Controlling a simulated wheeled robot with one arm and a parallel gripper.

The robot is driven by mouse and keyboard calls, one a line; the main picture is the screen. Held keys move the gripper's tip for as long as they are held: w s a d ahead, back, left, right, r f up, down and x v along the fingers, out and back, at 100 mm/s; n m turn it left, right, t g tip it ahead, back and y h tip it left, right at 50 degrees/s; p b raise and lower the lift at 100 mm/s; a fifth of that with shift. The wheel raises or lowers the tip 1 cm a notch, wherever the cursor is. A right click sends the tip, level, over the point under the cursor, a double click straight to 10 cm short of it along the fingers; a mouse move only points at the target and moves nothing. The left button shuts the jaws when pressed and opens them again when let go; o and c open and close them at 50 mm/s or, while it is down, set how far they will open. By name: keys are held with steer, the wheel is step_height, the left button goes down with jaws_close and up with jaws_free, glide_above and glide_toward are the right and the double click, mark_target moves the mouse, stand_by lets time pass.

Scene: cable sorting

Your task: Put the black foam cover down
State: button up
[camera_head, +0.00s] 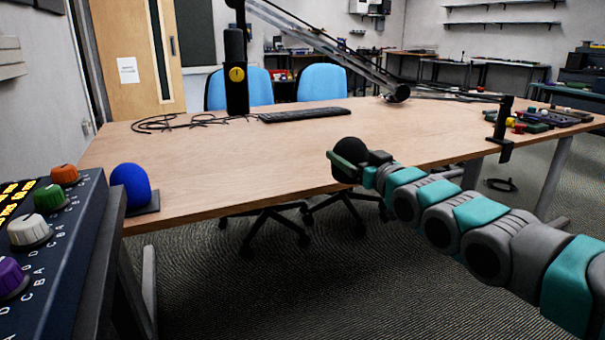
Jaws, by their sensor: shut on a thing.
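The black foam cover (350,151) is a dark rounded shape at the end of my arm, in front of the table's near edge in the picture. My gripper (349,164) is shut on it, with a green finger showing along its left side. Part of the cover is hidden by the gripper. I cannot tell how high it is above the table top. A blue foam cover (130,184) stands on a small dark base at the left.
The wooden table (230,165) has wide bare room in its middle. A microphone (236,75) on a boom arm, loose cable (165,123) and a keyboard (303,115) are at the back. A panel with coloured knobs (50,240) stands at the near left. Tools (545,120) lie far right.

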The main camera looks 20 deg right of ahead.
mark_target(335, 171)
steer(key=w, duration=0.5)
steer(key=w+a+b, duration=0.1)
steer(key=w, duration=0.4)
steer(key=w+f, duration=0.1)
steer(key=w, duration=0.4)
steer(key=shift+w+a+f, duration=0.1)
steer(key=shift+w+a, duration=0.3)
steer(key=shift+f+b, duration=0.55)
steer(key=shift+f, duration=1.25)
steer(key=shift+f, duration=0.1)
steer(key=o, duration=1)
steer(key=shift+r, duration=0.2)
steer(key=s, duration=0.6)
steer(key=s+b, duration=0.1)
steer(key=s, duration=0.5)
steer(key=shift+d+f, duration=0.15)
steer(key=shift+f, duration=0.05)
